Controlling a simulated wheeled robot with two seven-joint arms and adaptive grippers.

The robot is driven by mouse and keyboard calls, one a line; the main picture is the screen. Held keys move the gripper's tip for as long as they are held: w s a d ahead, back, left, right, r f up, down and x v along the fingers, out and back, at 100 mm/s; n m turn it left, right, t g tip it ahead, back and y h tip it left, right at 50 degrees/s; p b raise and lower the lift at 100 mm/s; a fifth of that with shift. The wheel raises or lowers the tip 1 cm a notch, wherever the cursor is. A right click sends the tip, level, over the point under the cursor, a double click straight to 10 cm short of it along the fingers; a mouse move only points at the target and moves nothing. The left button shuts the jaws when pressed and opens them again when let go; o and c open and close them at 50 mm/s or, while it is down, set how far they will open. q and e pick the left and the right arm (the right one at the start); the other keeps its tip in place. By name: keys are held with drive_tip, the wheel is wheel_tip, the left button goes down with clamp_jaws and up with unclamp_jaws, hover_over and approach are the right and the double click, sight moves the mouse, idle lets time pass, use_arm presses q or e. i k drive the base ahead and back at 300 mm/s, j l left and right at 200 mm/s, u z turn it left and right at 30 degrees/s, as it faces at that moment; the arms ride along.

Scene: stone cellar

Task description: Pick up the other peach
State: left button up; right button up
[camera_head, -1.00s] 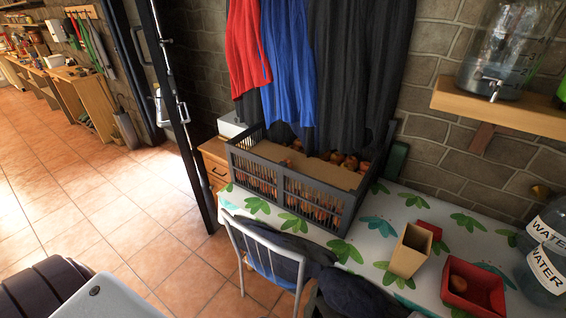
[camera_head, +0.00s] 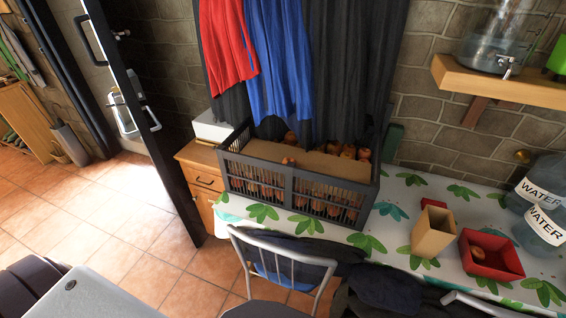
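A small round orange-red fruit that looks like a peach (camera_head: 477,253) lies in an open red box (camera_head: 507,272) on the table at the right. Several similar round fruits (camera_head: 348,152) show in a dark slatted crate (camera_head: 287,187) at the back of the table, some seen through its slats. One fruit (camera_head: 289,161) sits on the brown cardboard in the crate. I cannot tell for sure which of these are peaches. Neither of my grippers is in view.
A tan open box (camera_head: 433,232) stands beside the red box. Water jugs (camera_head: 541,227) stand at the table's right end. A metal-framed chair (camera_head: 283,262) with dark cloth blocks the table's front. Clothes (camera_head: 340,70) hang over the crate. A shelf (camera_head: 515,85) juts from the wall.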

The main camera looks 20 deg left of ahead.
sight(288, 159)
drive_tip(key=j+z, duration=0.15)
drive_tip(key=j, duration=0.5)
drive_tip(key=k+j+z, duration=0.2)
drive_tip(key=j, duration=0.45)
drive_tip(key=i+j, duration=0.05)
drive_tip(key=i, duration=0.05)
